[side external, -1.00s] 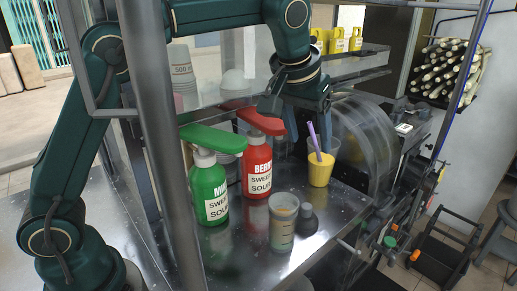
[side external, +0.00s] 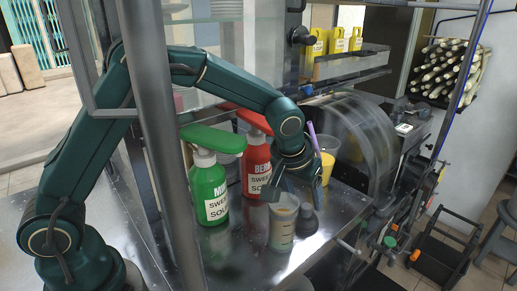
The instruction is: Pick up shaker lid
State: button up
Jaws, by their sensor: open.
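The shaker lid (side external: 307,221) is a small dark grey cap on the metal counter. It stands just right of the clear shaker cup (side external: 282,228), which has pale contents. My gripper (side external: 294,196) is open and points down above the cup and lid. Its left finger overlaps the cup's rim in the picture, and its right finger is above the lid. I cannot tell whether either finger touches anything.
A green bottle (side external: 209,190) and a red bottle (side external: 256,168) stand to the left. A yellow cup (side external: 327,169) with a purple stick stands behind my gripper. The round press housing (side external: 362,135) is to the right.

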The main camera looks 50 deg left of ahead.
aim_at(306, 207)
jog(key=shift+x, duration=2.15)
grip_shut()
